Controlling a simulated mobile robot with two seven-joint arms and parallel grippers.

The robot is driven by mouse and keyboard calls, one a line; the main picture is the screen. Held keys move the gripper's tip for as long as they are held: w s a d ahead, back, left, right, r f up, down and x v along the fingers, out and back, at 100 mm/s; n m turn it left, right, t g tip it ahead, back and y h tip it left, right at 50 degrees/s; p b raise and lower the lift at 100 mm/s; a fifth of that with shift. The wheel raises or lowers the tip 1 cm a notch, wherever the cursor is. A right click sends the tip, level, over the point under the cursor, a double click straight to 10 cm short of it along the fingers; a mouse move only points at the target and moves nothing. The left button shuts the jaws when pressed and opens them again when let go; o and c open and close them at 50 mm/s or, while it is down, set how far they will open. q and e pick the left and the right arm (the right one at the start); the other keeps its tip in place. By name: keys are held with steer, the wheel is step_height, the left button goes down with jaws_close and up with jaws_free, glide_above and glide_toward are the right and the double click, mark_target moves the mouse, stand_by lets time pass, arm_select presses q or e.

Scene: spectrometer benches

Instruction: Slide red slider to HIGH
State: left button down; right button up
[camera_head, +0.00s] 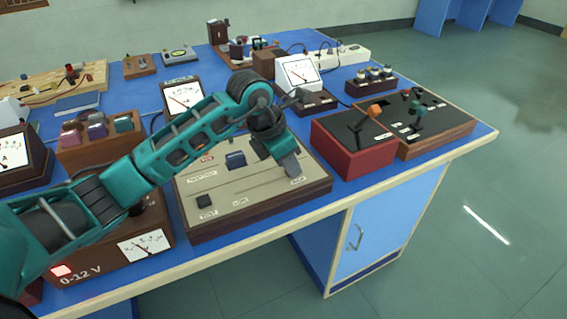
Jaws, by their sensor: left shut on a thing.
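The beige control panel (255,205) in a dark wooden frame lies at the front of the blue bench. A slot runs across it, with a LOW label near its left part and a label that seems to read HIGH near its right end. My left gripper (291,167) reaches down over the right end of the slot, by that right label. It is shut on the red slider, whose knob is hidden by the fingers. A blue knob (235,160) and a dark square button (204,201) also stand on the panel. My right gripper is out of view.
A red box with an orange-tipped lever (374,111) stands just right of the panel, beside a brown box with a green lever (416,108). A 0-12 V meter box (143,245) is at the left under my arm. Meters and blocks crowd the back.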

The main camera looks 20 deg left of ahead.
arm_select(q)
steer(key=shift+w+d+r, duration=0.1)
steer(key=shift+d, duration=0.05)
steer(key=c, duration=1.1)
jaws_free()
steer(key=shift+w+d, duration=0.1)
steer(key=shift+w, duration=0.05)
steer(key=shift+c, duration=0.2)
steer(key=shift+o, duration=0.9)
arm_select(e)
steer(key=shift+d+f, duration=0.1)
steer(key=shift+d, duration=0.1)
arm_select(q)
steer(key=v, duration=1.3)
steer(key=shift+p, duration=0.45)
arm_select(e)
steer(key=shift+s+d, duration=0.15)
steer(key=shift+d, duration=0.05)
arm_select(q)
steer(key=shift+f, duration=0.25)
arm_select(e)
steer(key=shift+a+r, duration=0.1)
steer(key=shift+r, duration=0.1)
